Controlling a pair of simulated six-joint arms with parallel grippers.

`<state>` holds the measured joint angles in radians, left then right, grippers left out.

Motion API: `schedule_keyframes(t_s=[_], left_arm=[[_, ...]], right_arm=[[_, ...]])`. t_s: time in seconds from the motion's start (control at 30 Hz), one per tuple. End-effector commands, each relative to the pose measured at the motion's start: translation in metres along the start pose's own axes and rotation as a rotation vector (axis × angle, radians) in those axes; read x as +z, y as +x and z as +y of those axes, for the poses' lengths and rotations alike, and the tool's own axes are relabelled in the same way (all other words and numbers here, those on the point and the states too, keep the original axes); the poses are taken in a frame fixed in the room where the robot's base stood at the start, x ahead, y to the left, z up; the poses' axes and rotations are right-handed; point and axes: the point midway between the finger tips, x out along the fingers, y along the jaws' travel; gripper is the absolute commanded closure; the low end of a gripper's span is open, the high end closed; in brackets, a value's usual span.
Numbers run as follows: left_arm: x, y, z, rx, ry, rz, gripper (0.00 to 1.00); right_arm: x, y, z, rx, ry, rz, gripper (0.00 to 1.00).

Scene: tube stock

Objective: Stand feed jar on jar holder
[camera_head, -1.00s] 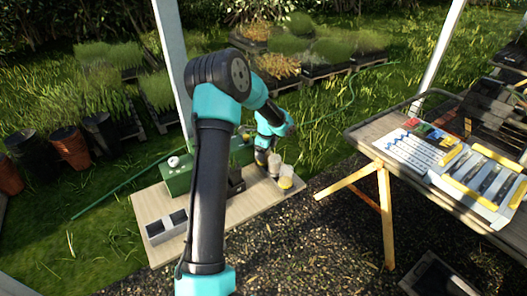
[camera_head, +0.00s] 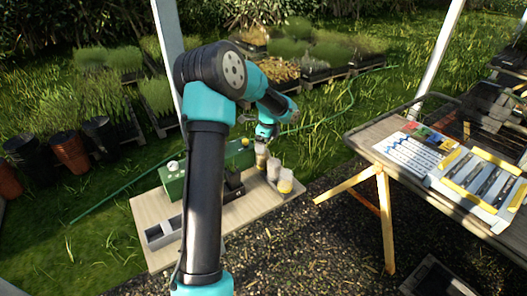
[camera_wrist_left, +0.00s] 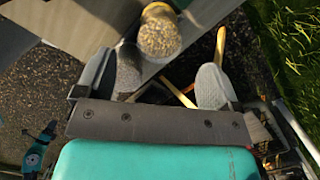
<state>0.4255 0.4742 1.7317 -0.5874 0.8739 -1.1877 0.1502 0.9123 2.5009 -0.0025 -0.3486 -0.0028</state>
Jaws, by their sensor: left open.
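A jar with grainy tan contents (camera_wrist_left: 160,32) shows at the top of the left wrist view, beyond my fingers. I take it as the feed jar. In the head view, two pale jars stand close together at the right end of the board: one greyish (camera_head: 274,168) and one with yellow in it (camera_head: 285,184). My left gripper (camera_head: 262,152) is beside them, small and partly blurred. In the left wrist view its two grey fingers (camera_wrist_left: 168,88) are apart, with no jar clearly between them. I cannot clearly pick out the jar holder. My right gripper is not seen.
A pale board (camera_head: 155,208) carries a green box (camera_head: 172,183), a grey two-compartment tray (camera_head: 162,232) and a dark block (camera_head: 234,184). A wooden table (camera_head: 385,130) with tools stands to the right. Gravel lies between them.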

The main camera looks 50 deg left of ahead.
Motion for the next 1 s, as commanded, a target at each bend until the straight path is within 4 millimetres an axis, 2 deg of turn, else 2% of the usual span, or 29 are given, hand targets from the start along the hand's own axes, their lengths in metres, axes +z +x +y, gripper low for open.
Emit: schedule_keyframes(t_s=[0.3,0.5,0.7,1.0], left_arm=[[0.0,-0.063,0.0,-0.003,0.0,0.001,0.12],[0.0,-0.093,0.0,-0.001,0.0,0.001,0.12],[0.0,-0.103,0.0,0.001,0.0,0.001,0.12],[0.0,-0.104,0.0,0.001,0.0,0.001,0.12]], right_arm=[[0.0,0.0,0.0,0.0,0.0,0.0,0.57],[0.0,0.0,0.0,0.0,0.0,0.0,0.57],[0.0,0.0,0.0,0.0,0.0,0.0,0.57],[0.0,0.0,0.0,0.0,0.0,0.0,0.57]])
